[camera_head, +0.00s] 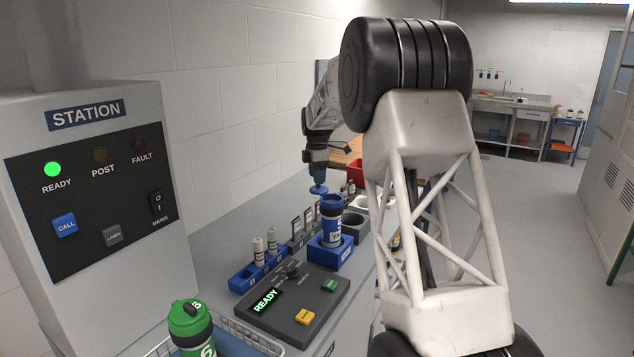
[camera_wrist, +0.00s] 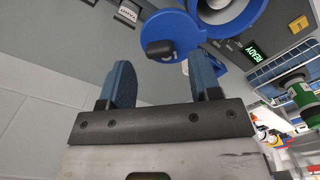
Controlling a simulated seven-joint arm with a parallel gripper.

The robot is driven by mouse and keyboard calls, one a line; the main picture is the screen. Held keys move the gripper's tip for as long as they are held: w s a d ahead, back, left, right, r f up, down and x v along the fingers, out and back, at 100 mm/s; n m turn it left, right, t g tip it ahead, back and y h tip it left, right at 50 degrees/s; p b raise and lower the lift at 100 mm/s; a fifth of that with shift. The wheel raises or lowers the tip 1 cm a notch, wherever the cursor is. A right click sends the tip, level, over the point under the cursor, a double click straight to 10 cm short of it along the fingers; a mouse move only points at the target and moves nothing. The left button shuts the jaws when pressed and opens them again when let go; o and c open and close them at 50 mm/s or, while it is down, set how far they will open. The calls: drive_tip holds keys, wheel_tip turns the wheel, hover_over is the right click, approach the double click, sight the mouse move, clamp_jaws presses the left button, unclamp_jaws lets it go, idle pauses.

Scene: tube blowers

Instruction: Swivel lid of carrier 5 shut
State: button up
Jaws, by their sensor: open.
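A blue carrier (camera_head: 331,228) stands upright in a blue square holder; the small print on its white label is not readable. In the wrist view its round mouth (camera_wrist: 222,12) is open. Its blue disc lid (camera_wrist: 180,30) is swung out to the side, with a dark knob (camera_wrist: 158,48) on it. The lid also shows in the head view (camera_head: 318,189), left of the carrier's top. My gripper (camera_wrist: 163,82) is open and empty, its two blue fingers apart, with the lid just beyond the fingertips. Any contact cannot be told.
A control box with a lit READY display (camera_head: 265,300) lies in front of the holder. A blue rack with small vials (camera_head: 258,250) stands to the left. A green carrier marked 6 (camera_head: 190,325) is in the wire basket at the near edge. The station cabinet (camera_head: 90,190) rises at left.

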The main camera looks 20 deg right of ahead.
sight(319, 187)
drive_tip(key=shift+f, duration=1.2)
drive_tip(key=c, duration=0.9)
